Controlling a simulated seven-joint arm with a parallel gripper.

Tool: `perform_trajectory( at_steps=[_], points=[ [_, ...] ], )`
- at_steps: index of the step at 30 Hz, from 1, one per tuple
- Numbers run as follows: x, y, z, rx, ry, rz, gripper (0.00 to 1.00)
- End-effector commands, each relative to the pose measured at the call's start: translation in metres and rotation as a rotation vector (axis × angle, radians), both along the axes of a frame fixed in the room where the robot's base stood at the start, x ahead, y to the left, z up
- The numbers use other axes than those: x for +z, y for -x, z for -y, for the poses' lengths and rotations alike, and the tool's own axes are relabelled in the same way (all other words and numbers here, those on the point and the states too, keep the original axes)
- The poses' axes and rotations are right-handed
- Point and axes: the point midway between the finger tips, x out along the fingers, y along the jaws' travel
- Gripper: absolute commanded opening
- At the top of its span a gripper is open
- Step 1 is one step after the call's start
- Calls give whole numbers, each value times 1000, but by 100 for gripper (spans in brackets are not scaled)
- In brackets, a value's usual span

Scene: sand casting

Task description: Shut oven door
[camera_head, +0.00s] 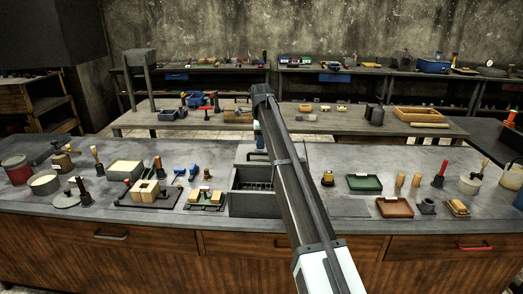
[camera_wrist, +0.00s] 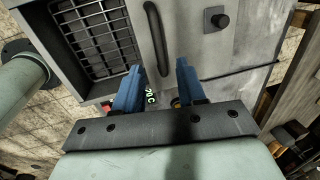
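The oven (camera_head: 252,204) is a grey metal box on the front counter, its cavity showing with a wire rack inside. In the wrist view the dark rack (camera_wrist: 95,35) shows at upper left. Beside it is a light grey panel, apparently the oven door (camera_wrist: 180,45), with a black bar handle (camera_wrist: 156,38). The door looks open; its exact angle is hard to tell. My gripper (camera_wrist: 155,80) has two blue fingers spread apart with nothing between them. The fingertips are near the handle's lower end, seemingly not around it. In the head view my arm hides the oven's right side.
Small tools and a wooden block assembly (camera_head: 148,192) lie left of the oven. A green tray (camera_head: 364,183) and a brown tray (camera_head: 394,208) lie to the right.

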Motion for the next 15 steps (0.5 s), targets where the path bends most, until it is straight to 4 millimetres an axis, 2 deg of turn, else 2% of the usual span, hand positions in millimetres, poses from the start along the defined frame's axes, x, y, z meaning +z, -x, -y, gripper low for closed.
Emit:
perform_trajectory(
  at_steps=[1, 6, 15],
  points=[
    [-10, -1, 0, 0, 0, -2, 40],
    [-32, -6, 0, 0, 0, -1, 40],
    [-49, -10, 0, 0, 0, 0, 40]
  ],
)
